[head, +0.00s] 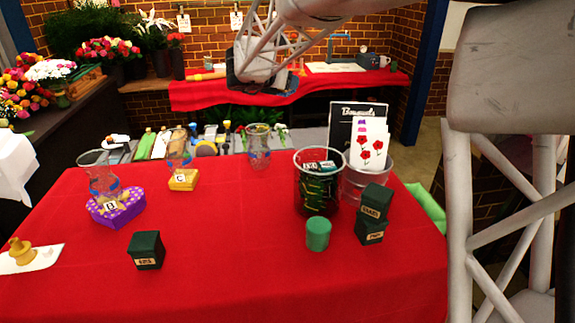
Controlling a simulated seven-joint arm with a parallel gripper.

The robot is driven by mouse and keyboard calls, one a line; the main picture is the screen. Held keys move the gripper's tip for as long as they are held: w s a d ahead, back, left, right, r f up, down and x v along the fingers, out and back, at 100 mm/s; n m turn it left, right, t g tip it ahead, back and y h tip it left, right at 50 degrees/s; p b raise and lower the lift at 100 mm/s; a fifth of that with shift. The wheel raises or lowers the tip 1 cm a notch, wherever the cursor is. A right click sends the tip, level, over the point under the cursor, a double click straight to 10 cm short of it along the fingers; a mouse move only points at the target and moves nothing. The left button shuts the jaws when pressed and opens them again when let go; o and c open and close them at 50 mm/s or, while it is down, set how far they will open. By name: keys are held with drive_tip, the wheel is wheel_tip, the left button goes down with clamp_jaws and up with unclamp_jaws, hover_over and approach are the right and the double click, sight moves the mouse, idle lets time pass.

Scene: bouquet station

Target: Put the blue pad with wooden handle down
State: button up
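The end of my arm (258,68) is raised over the red bench at the back of the room, well beyond the near table. A dark blue-black shape shows at its lower left edge. I cannot tell whether this is the blue pad or part of my gripper. The gripper's fingers cannot be made out. No blue pad with a wooden handle is clearly visible elsewhere. A wooden knob-shaped piece (20,250) stands on a white sheet (45,259) at the left edge of the near table.
The red table (225,235) is clear in its middle. Flowers (108,50) stand behind.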

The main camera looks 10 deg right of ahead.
drive_tip(key=d+m+g+h, duration=0.2)
drive_tip(key=shift+d+m, duration=0.3)
wheel_tip(320, 180, down, 11)
drive_tip(key=d+m+g+h, duration=0.1)
drive_tip(key=m+g, duration=0.1)
drive_tip(key=shift+d+g, duration=0.3)
drive_tip(key=shift+d, duration=0.05)
drive_tip(key=shift+s+f, duration=0.1)
wheel_tip(320, 180, down, 14)
drive_tip(key=shift+f, duration=0.1)
idle(0.7)
drive_tip(key=shift+f, duration=1.85)
drive_tip(key=shift+f, duration=0.15)
drive_tip(key=o, duration=0.9)
